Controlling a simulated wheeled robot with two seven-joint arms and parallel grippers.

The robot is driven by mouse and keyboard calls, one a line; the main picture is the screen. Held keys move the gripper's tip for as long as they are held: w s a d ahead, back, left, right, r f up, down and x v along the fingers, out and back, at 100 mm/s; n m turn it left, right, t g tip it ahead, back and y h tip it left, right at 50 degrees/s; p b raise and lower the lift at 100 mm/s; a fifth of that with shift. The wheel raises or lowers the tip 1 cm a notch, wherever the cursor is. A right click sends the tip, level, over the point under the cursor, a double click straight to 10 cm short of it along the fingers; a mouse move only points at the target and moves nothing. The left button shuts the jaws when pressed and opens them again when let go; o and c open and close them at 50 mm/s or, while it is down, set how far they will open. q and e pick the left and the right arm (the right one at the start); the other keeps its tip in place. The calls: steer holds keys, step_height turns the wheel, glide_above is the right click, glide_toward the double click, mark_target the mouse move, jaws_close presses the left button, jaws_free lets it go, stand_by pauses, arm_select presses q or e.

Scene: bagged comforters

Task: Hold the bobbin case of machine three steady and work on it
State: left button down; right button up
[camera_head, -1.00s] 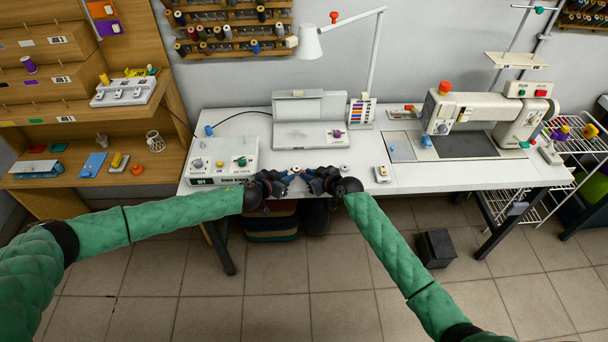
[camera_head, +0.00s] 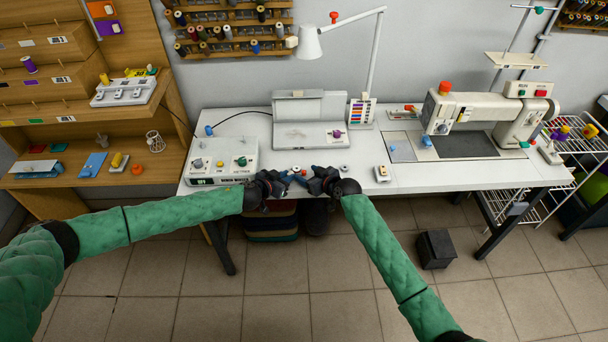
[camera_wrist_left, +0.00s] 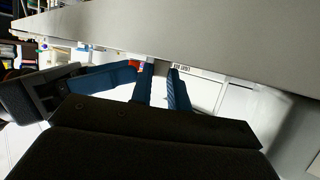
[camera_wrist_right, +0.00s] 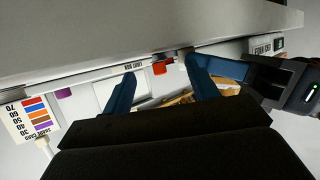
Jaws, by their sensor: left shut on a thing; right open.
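My left gripper (camera_head: 284,179) is at the front edge of the white table, shut on a small pale piece, probably the bobbin case (camera_head: 297,169). In the left wrist view its blue fingers (camera_wrist_left: 162,72) are close together, and their tips largely hide the piece. My right gripper (camera_head: 310,177) faces it from the right, its fingers (camera_wrist_right: 160,75) apart. A small red part (camera_wrist_right: 159,68) shows between these fingers in the right wrist view, beside the greyish held piece (camera_wrist_right: 182,60). I cannot tell whether the right fingers touch either.
A white control box (camera_head: 222,160) stands left of the grippers, and a grey-white unit (camera_head: 310,120) stands behind them. A sewing machine (camera_head: 490,112) is at the right. A desk lamp (camera_head: 310,42) overhangs the back.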

steer(key=shift+d, duration=0.1)
steer(key=shift+v, duration=2.95)
arm_select(q)
steer(key=shift+c, duration=2.1)
jaws_free()
steer(key=shift+s+a+r, duration=0.1)
arm_select(e)
steer(key=shift+r, duration=0.15)
arm_select(q)
steer(key=shift+r+p+v, duration=0.2)
steer(key=shift+p+v, duration=0.6)
steer(key=shift+v, duration=0.45)
steer(key=shift+r+p+v, duration=0.2)
steer(key=shift+p+v, duration=0.6)
steer(key=shift+v, duration=0.5)
arm_select(e)
steer(key=shift+r, duration=1.45)
arm_select(q)
steer(key=o, duration=0.4)
